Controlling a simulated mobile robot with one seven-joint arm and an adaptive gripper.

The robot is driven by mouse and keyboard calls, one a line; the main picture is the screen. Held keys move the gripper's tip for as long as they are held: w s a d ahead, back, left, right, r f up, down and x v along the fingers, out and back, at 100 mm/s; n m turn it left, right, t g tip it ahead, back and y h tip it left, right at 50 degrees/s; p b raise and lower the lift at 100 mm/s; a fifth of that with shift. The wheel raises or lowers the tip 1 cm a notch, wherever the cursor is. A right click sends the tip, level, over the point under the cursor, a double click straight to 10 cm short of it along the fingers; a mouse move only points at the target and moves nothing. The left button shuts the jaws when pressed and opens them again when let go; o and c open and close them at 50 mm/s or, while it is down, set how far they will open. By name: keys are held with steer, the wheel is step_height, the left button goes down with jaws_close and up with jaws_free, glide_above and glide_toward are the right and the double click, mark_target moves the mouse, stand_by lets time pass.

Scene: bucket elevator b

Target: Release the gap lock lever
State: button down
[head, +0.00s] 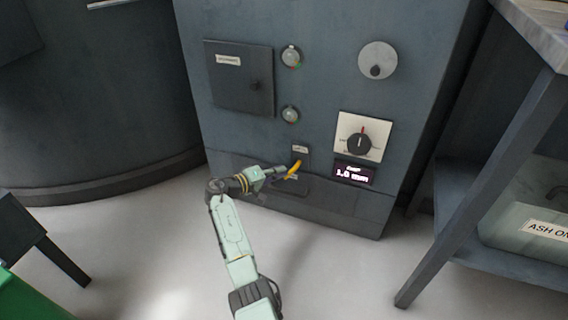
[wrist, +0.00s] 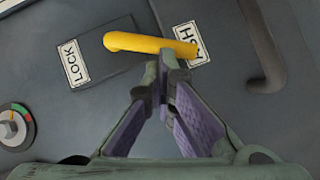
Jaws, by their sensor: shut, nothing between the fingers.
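The gap lock lever is a yellow bar (head: 295,169) low on the front of the grey cabinet. In the wrist view the yellow lever (wrist: 140,42) lies across a dark plate, between a LOCK label (wrist: 73,62) and a second label (wrist: 190,40) that is partly hidden. My gripper (head: 284,172) is at the lever in the head view. In the wrist view my gripper (wrist: 168,62) has its fingertips together, close beside the lever's edge. Nothing shows between the fingers. I cannot tell whether they touch the lever.
A dark curved handle (wrist: 266,50) is right of the lever. The cabinet has a selector knob (head: 359,143), a lit display (head: 354,173), a round crank dial (head: 378,60) and a small door (head: 239,78). A workbench (head: 460,180) stands at the right. Floor is clear in front.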

steer(key=shift+d+f+n+t+h+b, duration=0.3)
steer(key=shift+d+f+n+h+b, duration=0.25)
steer(key=shift+n+b, duration=0.4)
steer(key=shift+s+f+h, duration=0.1)
steer(key=shift+h, duration=0.15)
steer(key=shift+a, duration=0.1)
